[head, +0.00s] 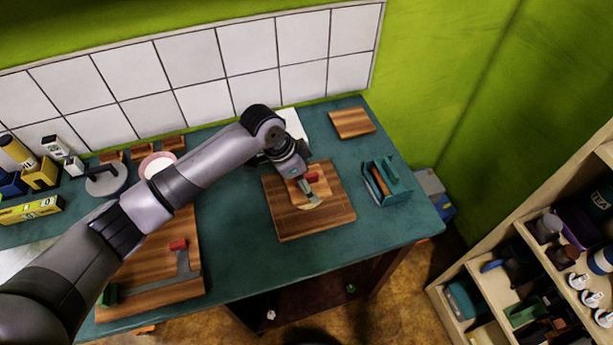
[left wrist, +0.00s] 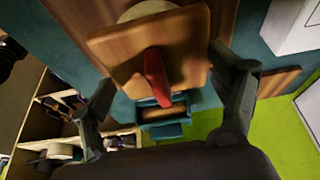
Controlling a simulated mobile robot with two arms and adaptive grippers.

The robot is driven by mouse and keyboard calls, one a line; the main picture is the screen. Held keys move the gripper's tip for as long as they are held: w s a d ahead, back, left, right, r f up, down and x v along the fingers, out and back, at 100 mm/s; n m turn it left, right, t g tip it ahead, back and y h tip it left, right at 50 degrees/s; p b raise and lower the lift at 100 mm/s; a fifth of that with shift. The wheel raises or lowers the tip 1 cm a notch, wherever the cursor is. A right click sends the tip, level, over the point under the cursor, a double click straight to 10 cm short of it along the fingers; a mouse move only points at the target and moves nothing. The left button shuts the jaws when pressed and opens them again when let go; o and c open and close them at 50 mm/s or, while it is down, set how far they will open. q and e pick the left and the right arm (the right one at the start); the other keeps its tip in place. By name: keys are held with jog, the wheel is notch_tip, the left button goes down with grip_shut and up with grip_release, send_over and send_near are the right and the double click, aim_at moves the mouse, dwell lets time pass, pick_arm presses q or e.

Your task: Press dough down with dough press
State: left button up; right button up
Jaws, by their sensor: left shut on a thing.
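The dough press, a square wooden plate with a red handle, shows large in the left wrist view (left wrist: 186,62); its red handle also shows in the head view (head: 312,178). My left gripper (head: 306,186) is shut on it, with fingers spread to either side of the plate. The pale round dough (head: 310,205) lies on a wooden cutting board (head: 290,224), partly hidden by the gripper and press. In the left wrist view the dough (left wrist: 147,10) shows beyond the plate's edge. Whether the press touches the dough cannot be told. My right gripper is not in view.
A green holder (head: 385,182) stands right of the board, and a small wooden board (head: 352,122) lies behind it. A second cutting board (head: 155,280) with a red-handled tool (head: 182,258) lies at left, under my arm. Shelves (head: 480,285) stand at right.

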pick_arm(q)
jog(key=shift+f, duration=0.55)
dwell(0.6)
